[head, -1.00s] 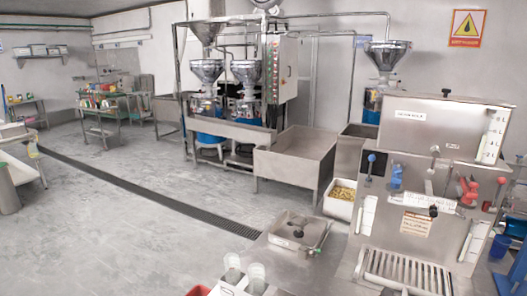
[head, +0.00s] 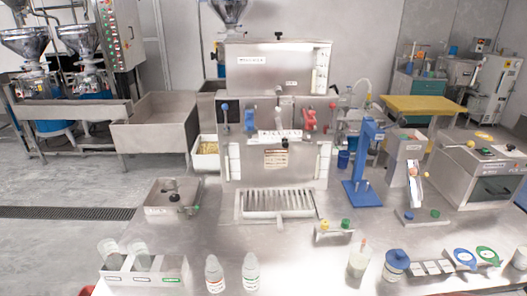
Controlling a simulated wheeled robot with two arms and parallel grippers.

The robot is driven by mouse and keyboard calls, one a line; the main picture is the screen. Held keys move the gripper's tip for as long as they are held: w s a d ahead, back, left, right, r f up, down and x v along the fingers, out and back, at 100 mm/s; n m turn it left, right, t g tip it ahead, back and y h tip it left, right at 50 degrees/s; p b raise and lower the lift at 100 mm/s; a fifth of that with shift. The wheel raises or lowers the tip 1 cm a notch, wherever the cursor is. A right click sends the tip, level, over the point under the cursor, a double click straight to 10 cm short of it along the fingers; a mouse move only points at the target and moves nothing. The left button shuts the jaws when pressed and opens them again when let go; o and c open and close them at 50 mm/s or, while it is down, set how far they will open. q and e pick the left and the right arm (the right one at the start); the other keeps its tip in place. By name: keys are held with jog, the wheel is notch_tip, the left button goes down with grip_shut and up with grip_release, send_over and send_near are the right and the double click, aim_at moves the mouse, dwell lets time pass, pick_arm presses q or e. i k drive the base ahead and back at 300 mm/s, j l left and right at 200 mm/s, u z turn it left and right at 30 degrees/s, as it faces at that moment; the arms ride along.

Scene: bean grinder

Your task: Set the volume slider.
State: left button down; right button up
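A steel machine (head: 276,106) stands at the middle back of the steel worktop in the head view. Its front carries a white marked strip (head: 280,135) with a small black knob (head: 285,143) just below it. This looks like a slider, but I cannot read its marks or tell that it is the volume slider. A blue lever (head: 249,119) is to its left and red handles (head: 309,119) to its right. White upright plates (head: 234,165) flank the lower front. Neither of my grippers is in view.
A slotted drip tray (head: 277,201) lies below the machine front. A steel box (head: 172,199) is to its left, a blue stand (head: 366,165) to its right. White bottles (head: 214,274) and a cup rack (head: 143,277) line the front edge. The worktop between is mostly clear.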

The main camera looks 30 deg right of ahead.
aim_at(285, 144)
jog(key=z, duration=0.35)
jog(key=k+l+z, duration=0.1)
jog(key=z, duration=0.25)
jog(key=l+z, duration=0.15)
jog(key=z, duration=0.2)
jog(key=k+l, duration=0.05)
